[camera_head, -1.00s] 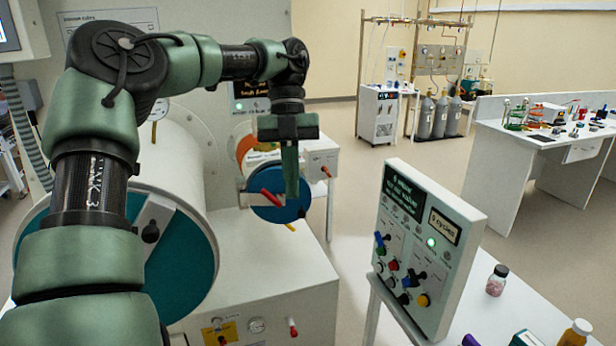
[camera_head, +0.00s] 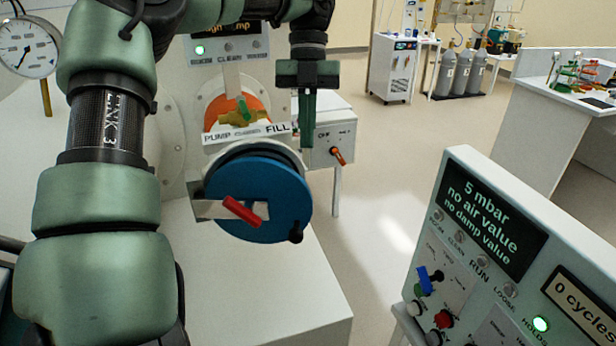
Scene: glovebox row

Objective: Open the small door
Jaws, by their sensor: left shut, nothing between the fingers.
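The small door is a round blue door (camera_head: 262,190) on the end of the small port, in the middle of the head view. It looks shut against the port's rim. A red handle (camera_head: 242,211) sits on a pale bar across its face, and a black knob (camera_head: 295,237) is at its lower right edge. My left gripper (camera_head: 307,146) points down, shut and empty, above and to the right of the door. It appears apart from the door. My right gripper is not in view.
Behind the door stand an orange disc with a green-handled valve (camera_head: 243,112) and a PUMP/FILL label (camera_head: 250,132). A white box with an orange lever (camera_head: 337,155) is at right. A control panel (camera_head: 500,260) reads 5 mbar and 0 cycles. Floor between is free.

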